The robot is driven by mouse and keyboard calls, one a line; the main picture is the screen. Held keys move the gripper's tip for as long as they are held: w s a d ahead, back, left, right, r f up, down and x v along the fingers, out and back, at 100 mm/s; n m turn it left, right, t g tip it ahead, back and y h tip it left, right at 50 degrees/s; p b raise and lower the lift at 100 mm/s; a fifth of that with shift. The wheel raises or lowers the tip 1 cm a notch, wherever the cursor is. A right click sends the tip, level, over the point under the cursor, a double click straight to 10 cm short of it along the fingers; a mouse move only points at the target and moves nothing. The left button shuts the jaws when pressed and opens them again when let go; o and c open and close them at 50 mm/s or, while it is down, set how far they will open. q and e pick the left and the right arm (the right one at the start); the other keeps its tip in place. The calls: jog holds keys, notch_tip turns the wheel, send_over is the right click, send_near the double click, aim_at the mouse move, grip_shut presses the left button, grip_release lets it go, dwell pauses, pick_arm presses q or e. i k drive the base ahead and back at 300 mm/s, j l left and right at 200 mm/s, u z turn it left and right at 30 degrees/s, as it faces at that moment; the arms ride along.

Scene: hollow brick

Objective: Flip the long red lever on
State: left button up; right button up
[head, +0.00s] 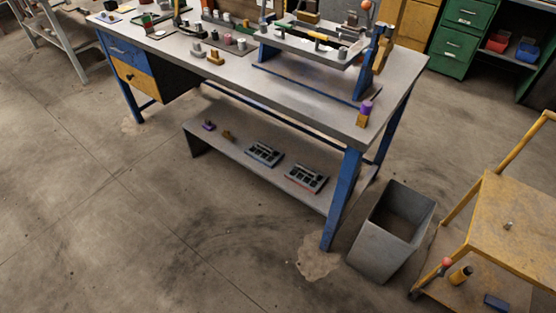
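I cannot clearly pick out a long red lever in the head view. A small orange-red knob (366,6) shows at the top edge, near the blue upright (368,62) of a raised rack on the workbench (335,115). Two dark panel-like devices lie on the bench's lower shelf (222,120): one with a blue edge (264,153) and one with a red edge (306,178). They are too small to tell whether either carries a lever. Neither of my grippers is in view.
A small purple-topped block (364,113) stands near the bench's right corner. A grey bin (391,238) stands by the right front leg. A yellow cart (510,215) is at the right, green drawers (464,38) behind. The floor (130,220) in front and left is clear.

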aim_at(447, 262)
jog(key=z, duration=1.7)
